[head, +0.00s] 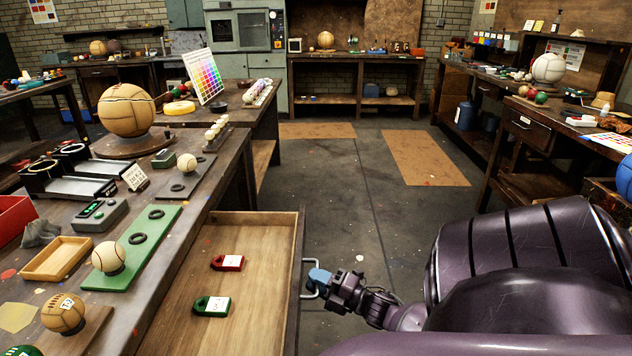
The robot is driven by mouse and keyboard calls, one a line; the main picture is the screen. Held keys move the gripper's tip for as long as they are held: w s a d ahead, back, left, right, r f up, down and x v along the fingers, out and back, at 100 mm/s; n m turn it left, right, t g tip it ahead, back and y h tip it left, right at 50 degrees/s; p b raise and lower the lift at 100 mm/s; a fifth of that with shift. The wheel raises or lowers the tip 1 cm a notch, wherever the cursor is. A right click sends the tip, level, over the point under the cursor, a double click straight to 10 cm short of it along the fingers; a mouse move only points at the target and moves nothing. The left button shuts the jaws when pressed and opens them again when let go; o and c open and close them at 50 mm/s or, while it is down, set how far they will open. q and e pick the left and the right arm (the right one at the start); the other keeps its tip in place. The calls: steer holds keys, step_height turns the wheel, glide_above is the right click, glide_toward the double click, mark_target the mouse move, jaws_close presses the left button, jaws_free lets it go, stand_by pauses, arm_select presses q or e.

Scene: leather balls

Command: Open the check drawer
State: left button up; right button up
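The check drawer (262,290) stands pulled out from the long wooden workbench on the left, with its bare wooden inside showing. The metal handle (304,291) is on the drawer's front panel, facing right. My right gripper (319,278) reaches in from the right, its blue fingertips at the handle and seemingly closed around its bar. The exact finger contact is small in the picture. My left gripper is out of view.
The workbench top holds a white ball (108,257) on a green board (133,252), a wooden tray (57,259), a brown ball (63,313) and a large ball (126,109). Open floor (345,215) lies right of the drawer. Another bench stands at right.

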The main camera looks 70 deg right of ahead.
steer(key=shift+o, duration=0.9)
steer(key=shift+s, duration=0.15)
steer(key=s+f, duration=0.2)
steer(key=s, duration=0.8)
steer(key=shift+s, duration=0.2)
steer(key=shift+w+a, duration=0.1)
